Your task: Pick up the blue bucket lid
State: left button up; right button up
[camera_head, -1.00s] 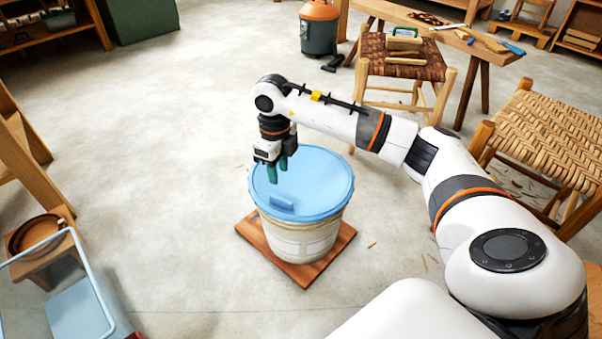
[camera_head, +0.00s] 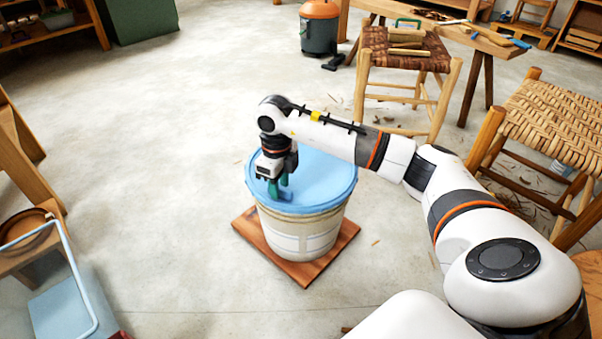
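The blue bucket lid (camera_head: 325,180) lies flat on a cream bucket (camera_head: 303,230) in the middle of the view. A small raised blue handle (camera_head: 286,196) stands near the lid's front left edge. My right gripper (camera_head: 280,186) points down over this part of the lid, its green fingertips right at the handle. The fingers look apart; whether they touch the handle is not clear. The gripper hides the lid's left part and some of the handle. My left gripper is not in view.
The bucket stands on a reddish wooden board (camera_head: 341,240). A blue-rimmed clear bin (camera_head: 62,305) is at the lower left. A woven seat (camera_head: 560,120) stands at right, and a stool (camera_head: 405,52) with blocks behind. The floor left of the bucket is clear.

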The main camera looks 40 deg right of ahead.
grip_shut()
jog(key=shift+r, duration=0.15)
